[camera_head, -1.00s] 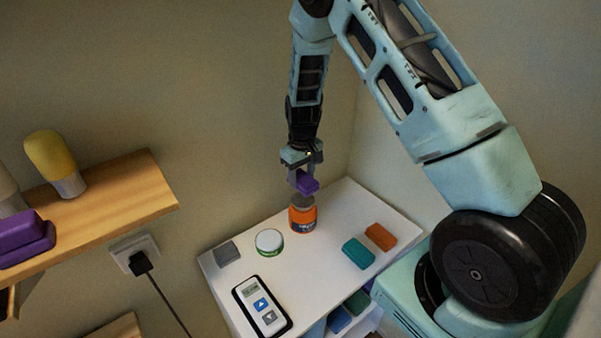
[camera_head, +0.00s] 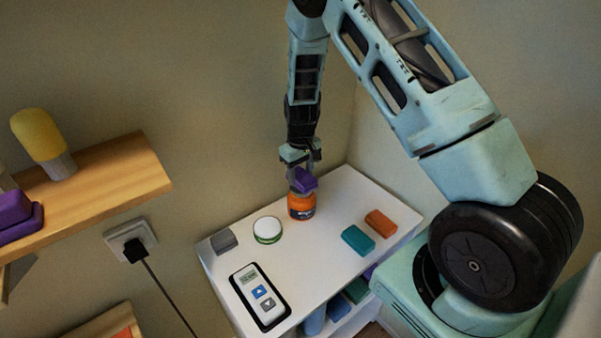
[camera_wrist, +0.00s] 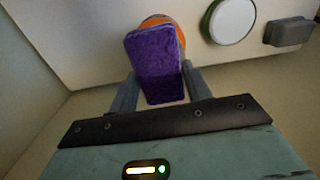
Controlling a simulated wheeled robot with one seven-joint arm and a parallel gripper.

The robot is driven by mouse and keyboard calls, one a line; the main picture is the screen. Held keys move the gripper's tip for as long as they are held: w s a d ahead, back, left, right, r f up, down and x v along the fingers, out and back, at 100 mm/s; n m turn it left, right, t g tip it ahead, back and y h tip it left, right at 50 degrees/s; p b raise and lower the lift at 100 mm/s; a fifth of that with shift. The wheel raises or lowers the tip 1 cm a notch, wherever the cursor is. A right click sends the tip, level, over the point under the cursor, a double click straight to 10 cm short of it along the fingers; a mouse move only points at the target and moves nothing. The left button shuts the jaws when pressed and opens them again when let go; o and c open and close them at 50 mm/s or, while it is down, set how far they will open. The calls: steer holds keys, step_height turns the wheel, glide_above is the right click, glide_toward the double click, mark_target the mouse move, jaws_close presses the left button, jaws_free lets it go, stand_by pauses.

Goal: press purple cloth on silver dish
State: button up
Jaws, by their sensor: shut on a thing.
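The purple cloth (camera_head: 306,181) is a small folded block between the fingers of my gripper (camera_head: 301,168). In the wrist view the purple cloth (camera_wrist: 155,62) is held by the two grey fingers of my gripper (camera_wrist: 160,88). It is right over an orange jar (camera_head: 301,208) on the white table; the jar's rim also shows behind the cloth in the wrist view (camera_wrist: 157,20). A grey top on the jar is mostly hidden by the cloth. I cannot tell whether this is the silver dish, nor whether the cloth touches it.
On the white table (camera_head: 315,260) are a white-lidded round tub (camera_head: 267,230), a grey block (camera_head: 224,241), a handheld controller (camera_head: 260,297), a teal block (camera_head: 358,240) and an orange block (camera_head: 380,223). A wooden shelf (camera_head: 125,165) is at left.

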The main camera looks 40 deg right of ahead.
mark_target(301, 174)
steer(key=shift+f+b, duration=0.95)
steer(key=shift+f, duration=0.15)
stand_by(2.1)
steer(key=shift+r+p, duration=2.25)
steer(key=shift+r, duration=1.35)
steer(key=shift+f, duration=0.1)
